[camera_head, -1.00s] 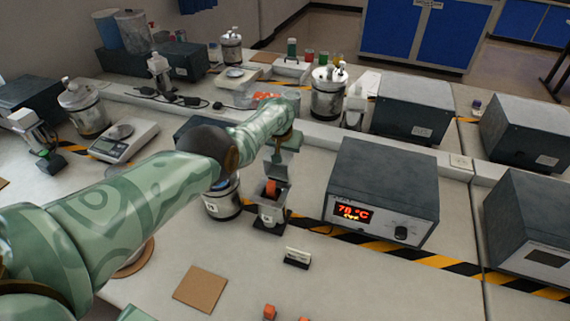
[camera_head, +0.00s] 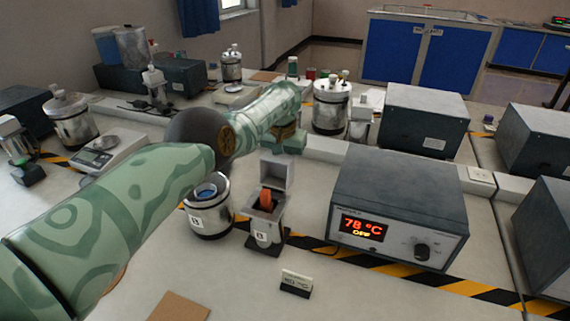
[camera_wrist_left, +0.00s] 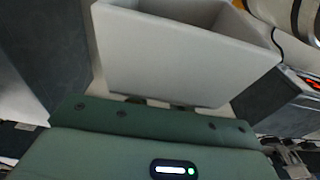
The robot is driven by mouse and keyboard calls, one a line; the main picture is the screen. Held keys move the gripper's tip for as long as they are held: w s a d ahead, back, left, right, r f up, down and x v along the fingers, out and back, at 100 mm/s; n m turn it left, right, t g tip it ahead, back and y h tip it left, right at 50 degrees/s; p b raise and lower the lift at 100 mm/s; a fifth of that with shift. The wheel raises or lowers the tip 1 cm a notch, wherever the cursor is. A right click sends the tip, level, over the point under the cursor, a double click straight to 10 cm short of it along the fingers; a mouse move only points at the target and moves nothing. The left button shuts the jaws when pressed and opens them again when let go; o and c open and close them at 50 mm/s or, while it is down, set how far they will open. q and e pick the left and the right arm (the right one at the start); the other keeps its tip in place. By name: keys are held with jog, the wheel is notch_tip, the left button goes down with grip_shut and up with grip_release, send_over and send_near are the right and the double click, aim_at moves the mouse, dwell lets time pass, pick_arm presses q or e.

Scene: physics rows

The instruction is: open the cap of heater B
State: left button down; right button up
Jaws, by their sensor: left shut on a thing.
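The small grey heater (camera_head: 266,228) stands in the middle of the bench in the head view; its front label looks like B but is tiny. Its cap (camera_head: 276,172) stands raised at the back, so the heater is open, with an orange block (camera_head: 265,199) inside. My left gripper (camera_head: 289,141) is just behind the raised cap, its fingers mostly hidden, and it is shut on the cap. In the left wrist view a pale grey box-like part (camera_wrist_left: 180,55), apparently the cap, fills the space before the green gripper (camera_wrist_left: 150,102). My right gripper is not in view.
A metal canister (camera_head: 209,219) stands close left of the heater. A dark control box (camera_head: 398,205) reading 78 °C OFF stands to the right. A small sign (camera_head: 296,283) and a brown mat (camera_head: 180,307) lie in front. More canisters and boxes stand behind.

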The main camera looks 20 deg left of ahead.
pick_arm(q)
jog(key=shift+r, duration=0.1)
jog(key=c, duration=1.2)
grip_release()
jog(key=shift+c, duration=0.2)
notch_tip(320, 180, up, 16)
jog(key=s+p, duration=0.1)
jog(key=p, duration=1)
jog(key=shift+s, duration=0.4)
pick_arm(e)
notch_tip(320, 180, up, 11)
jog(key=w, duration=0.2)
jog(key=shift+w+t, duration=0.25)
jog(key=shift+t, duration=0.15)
pick_arm(q)
jog(key=shift+d, duration=0.1)
